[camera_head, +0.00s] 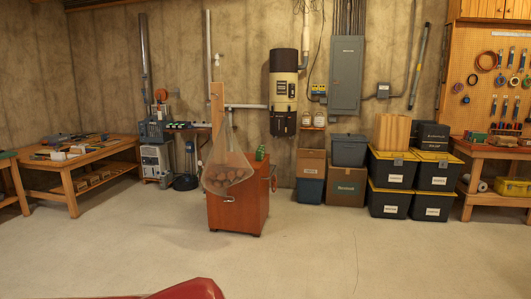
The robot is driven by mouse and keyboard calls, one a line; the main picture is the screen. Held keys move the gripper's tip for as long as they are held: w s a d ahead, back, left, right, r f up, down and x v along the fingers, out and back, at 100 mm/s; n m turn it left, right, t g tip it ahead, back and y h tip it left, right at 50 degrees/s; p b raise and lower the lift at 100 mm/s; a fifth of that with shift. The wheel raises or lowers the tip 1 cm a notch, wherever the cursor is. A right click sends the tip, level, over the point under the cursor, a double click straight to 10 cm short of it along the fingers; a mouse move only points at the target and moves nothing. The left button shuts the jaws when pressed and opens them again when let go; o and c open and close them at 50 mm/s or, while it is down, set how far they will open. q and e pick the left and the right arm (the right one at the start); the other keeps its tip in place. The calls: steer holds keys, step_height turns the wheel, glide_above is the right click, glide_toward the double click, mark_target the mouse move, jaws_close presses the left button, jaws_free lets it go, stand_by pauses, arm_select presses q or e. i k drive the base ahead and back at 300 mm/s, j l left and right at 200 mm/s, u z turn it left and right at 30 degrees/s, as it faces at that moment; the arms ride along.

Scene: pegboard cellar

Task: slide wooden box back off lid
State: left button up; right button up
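A light wooden box (391,132) stands upright across the room, right of the middle. It rests on the yellow lid (379,154) of the upper left black tote (391,173) in a stack. The box covers much of that lid, and its contact with the lid is too small to make out in detail. Neither of my grippers shows in the head view.
A red-brown cabinet (245,214) with a net bag (226,178) stands mid-floor. A dark box (432,136) sits right of the wooden box on the adjoining tote. Cardboard boxes (346,187) stand left of the totes. The floor (330,255) before the totes is clear.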

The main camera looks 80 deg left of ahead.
mark_target(392, 132)
steer(key=i+j+u, duration=0.1)
steer(key=j+u, duration=0.35)
steer(key=j, duration=0.15)
steer(key=i+j+u, duration=0.2)
steer(key=j+u, duration=0.25)
steer(key=j, duration=0.15)
steer(key=i+j+u, duration=0.25)
steer(key=j+u, duration=0.25)
steer(key=i+j+u, duration=0.75)
steer(key=u, duration=0.15)
steer(key=i+j+u, duration=0.15)
steer(key=i+u, duration=0.3)
steer(key=i+j, duration=0.1)
steer(key=i, duration=1)
steer(key=i+j, duration=0.1)
steer(key=i, duration=1)
steer(key=i+j+z, duration=0.2)
steer(key=i, duration=0.25)
steer(key=i+j+z, duration=0.1)
steer(key=i+z, duration=0.15)
steer(key=i, duration=0.25)
